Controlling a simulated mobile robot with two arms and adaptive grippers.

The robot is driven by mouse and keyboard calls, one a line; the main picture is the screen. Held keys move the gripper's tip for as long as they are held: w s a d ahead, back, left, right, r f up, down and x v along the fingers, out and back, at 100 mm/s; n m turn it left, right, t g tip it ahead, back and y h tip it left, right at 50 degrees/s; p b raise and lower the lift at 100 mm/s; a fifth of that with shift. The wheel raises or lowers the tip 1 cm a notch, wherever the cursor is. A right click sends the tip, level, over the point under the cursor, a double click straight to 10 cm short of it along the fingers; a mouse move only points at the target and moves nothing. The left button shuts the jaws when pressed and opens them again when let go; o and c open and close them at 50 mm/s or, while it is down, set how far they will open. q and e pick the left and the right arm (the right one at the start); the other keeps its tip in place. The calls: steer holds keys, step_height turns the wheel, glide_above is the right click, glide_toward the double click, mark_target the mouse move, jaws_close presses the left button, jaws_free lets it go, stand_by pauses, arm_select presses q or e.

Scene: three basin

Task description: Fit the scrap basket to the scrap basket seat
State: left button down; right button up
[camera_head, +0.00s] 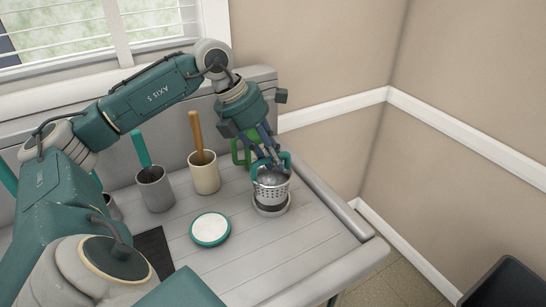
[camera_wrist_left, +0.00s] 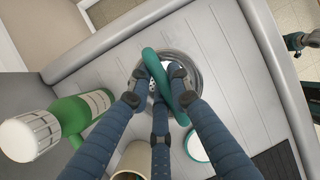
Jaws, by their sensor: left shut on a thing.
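The scrap basket (camera_head: 271,188) is a perforated metal cup with a teal loop handle (camera_head: 272,163). My left gripper (camera_head: 268,162) is shut on the handle from above. In the left wrist view its fingers close around the teal handle (camera_wrist_left: 163,80), with the basket partly hidden beneath. The scrap basket seat (camera_head: 271,209) is a round grey ring on the grooved counter, directly under the basket. The basket looks upright and roughly centred over it. I cannot tell whether it is in the seat or just above it.
A green bottle (camera_wrist_left: 78,112) stands close behind the gripper. A cream cup (camera_head: 205,176) and a grey cup (camera_head: 155,190) holding handled tools stand left. A teal-rimmed white dish (camera_head: 210,229) and a dark mat (camera_head: 152,252) lie nearer. The front right counter is clear.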

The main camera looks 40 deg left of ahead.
stand_by(0.4)
arm_select(q)
steer(key=shift+f+b, duration=1.2)
steer(key=shift+f, duration=0.3)
steer(key=shift+f, duration=0.15)
steer(key=shift+f, duration=0.15)
stand_by(0.4)
steer(key=c, duration=1.5)
jaws_free()
steer(key=shift+c, duration=0.2)
